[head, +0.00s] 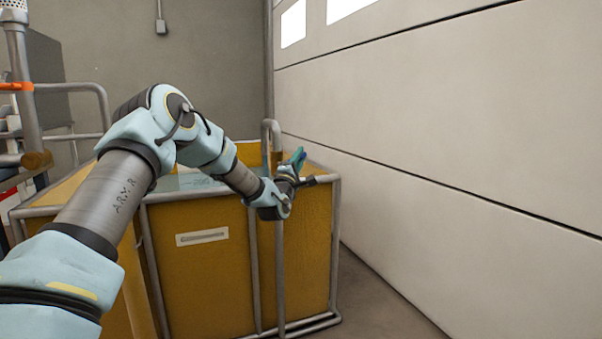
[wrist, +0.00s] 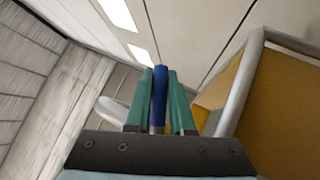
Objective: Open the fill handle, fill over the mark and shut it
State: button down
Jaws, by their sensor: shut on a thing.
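The fill handle, a blue bar, shows between my fingers in the wrist view (wrist: 159,92). The yellow tank (head: 205,285) has a grey tube frame. A pale blue-green surface (head: 195,181) shows inside it, partly behind my arm. I cannot make out the mark or the level against it.
Pipes and rails (head: 28,90) stand at the far left.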

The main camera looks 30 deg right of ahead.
jog(key=n+t+b, duration=0.2)
jog(key=a+n+t+b, duration=0.1)
jog(key=shift+w+r+n+b, duration=0.1)
jog(key=shift+r+n+b, duration=0.2)
jog(key=shift+n, duration=0.1)
jog(key=n+t+y+b, duration=0.2)
jog(key=n, duration=0.1)
jog(key=a+r+n+t+b, duration=0.1)
jog(key=shift+n+y+b, duration=0.3)
jog(key=shift+y+b, duration=0.05)
jog(key=shift+y, duration=0.05)
jog(key=n+t+y+b, duration=0.1)
jog(key=n+y, duration=0.1)
jog(key=a+r+n+t+y+b, duration=0.1)
jog(key=n+t+b, duration=0.1)
jog(key=n, duration=0.1)
jog(key=n+t+y+b, duration=0.1)
jog(key=n+y, duration=0.1)
jog(key=shift+w+a+r+n+y, duration=0.15)
jog(key=shift+a+n+y, duration=0.15)
jog(key=shift+n, duration=0.1)
jog(key=shift+a+r+n+t+y+b, duration=0.2)
jog(key=shift+n+t+y+b, duration=0.3)
jog(key=shift+n+y, duration=0.4)
jog(key=shift+a+r+n+t+y+b, duration=0.25)
jog(key=shift+n+y+b, duration=0.3)
jog(key=shift+n+y, duration=0.35)
jog(key=shift+y, duration=0.3)
jog(key=c, duration=0.8)
grip_release()
